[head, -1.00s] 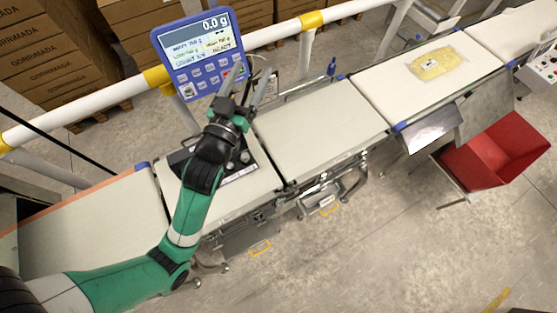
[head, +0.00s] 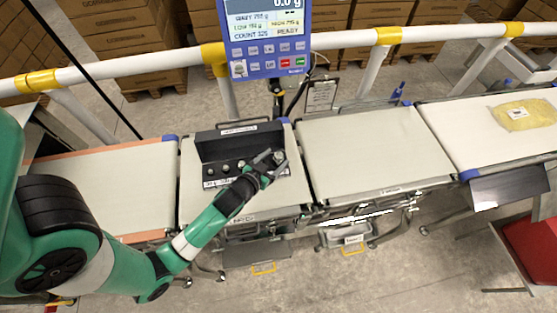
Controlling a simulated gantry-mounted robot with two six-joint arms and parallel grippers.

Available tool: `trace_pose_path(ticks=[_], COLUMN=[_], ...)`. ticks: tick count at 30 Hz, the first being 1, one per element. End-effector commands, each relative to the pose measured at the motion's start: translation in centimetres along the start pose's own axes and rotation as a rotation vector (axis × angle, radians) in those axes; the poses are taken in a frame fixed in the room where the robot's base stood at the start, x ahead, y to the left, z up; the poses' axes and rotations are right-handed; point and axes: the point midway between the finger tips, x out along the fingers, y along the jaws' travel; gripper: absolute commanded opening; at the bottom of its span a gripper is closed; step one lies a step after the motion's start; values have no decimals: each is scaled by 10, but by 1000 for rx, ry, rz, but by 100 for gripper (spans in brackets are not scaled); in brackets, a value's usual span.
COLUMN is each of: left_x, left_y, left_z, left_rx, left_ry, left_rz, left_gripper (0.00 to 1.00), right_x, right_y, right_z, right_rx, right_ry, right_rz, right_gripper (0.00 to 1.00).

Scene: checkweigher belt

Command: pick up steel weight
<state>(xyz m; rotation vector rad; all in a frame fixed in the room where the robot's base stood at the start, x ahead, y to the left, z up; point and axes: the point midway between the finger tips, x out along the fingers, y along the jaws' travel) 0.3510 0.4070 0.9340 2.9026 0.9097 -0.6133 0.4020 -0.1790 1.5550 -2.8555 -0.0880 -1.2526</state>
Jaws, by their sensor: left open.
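A dark weight case (head: 235,142) with its lid raised stands on the second belt section. Several small steel weights sit in a row in its front part, among them one at the left (head: 210,171) and one in the middle (head: 241,164). Another steel weight (head: 279,157) shows at the right end, close to my left gripper. My left gripper (head: 274,162) is open over the right end of the case, its fingers around or just above that weight; I cannot tell if they touch it. My right gripper is not in view.
A blue display panel (head: 265,35) stands behind the case. A white rail (head: 340,41) runs along the back. The belt section to the right (head: 360,150) is bare.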

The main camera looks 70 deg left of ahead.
Motion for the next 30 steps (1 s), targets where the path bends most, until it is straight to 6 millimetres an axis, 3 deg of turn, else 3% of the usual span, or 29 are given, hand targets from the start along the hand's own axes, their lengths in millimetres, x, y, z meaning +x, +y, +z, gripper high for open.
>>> trace_pose_path(ticks=[5, 15, 22, 30], left_x=[6, 54, 55, 55], left_y=[0, 2, 2, 2], left_z=[0, 0, -1, -1], left_rx=[-1, -1, 0, 0], left_ry=[1, 1, 0, 0], left_rz=[0, 0, 1, 1], left_gripper=[74, 74, 74, 26], right_x=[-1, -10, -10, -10], right_y=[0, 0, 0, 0], right_z=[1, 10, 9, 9], right_rx=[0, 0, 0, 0], right_ry=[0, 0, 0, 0], right_rz=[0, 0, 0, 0], right_gripper=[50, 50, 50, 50])
